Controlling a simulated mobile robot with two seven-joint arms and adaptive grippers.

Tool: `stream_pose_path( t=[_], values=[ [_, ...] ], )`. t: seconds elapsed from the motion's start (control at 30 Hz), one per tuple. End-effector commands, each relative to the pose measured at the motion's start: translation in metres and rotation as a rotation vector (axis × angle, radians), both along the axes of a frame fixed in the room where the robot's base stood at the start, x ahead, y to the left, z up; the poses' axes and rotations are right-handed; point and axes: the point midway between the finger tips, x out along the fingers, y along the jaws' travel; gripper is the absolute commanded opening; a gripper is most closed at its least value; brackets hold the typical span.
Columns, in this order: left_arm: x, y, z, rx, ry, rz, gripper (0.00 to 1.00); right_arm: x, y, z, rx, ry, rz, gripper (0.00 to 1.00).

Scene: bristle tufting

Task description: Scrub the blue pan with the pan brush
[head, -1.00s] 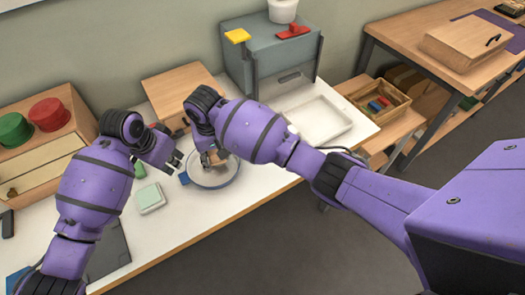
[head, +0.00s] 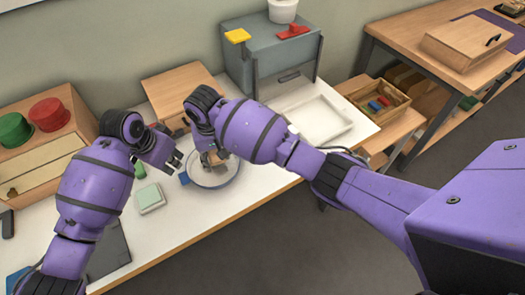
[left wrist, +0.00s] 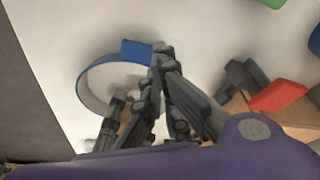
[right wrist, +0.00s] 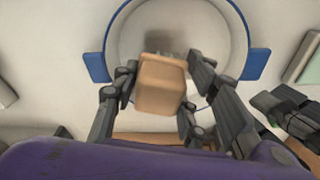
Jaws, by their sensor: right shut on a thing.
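The blue pan (head: 232,181), a round pan with a blue rim and two blue side tabs, sits on the white table. It also shows in the right wrist view (right wrist: 247,30) and partly in the left wrist view (left wrist: 83,80). My right gripper (head: 211,157) is shut on the pan brush, whose tan block (right wrist: 161,85) is between its fingers over the pan. The brush's underside is hidden, so contact with the pan is unclear. My left gripper (head: 175,161) is just left of the pan, near its left tab (left wrist: 136,52). Its fingertips look close together and hold nothing visible.
A pale green box (head: 150,198) sits left of the pan. A white tray (head: 313,120) lies to the right, and a wooden box (head: 180,88) stands behind. A grey cabinet (head: 270,60) is at the back. The table front (head: 190,226) is clear.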

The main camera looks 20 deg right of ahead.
Motion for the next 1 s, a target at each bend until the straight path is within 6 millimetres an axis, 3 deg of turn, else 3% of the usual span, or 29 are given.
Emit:
stream_pose_path(
  t=[1.0],
  values=[
    [0.000,0.000,-0.013,0.001,0.001,0.000,0.00,0.002,0.001,0.003,0.001,-0.005,0.001,0.19]
  ],
)
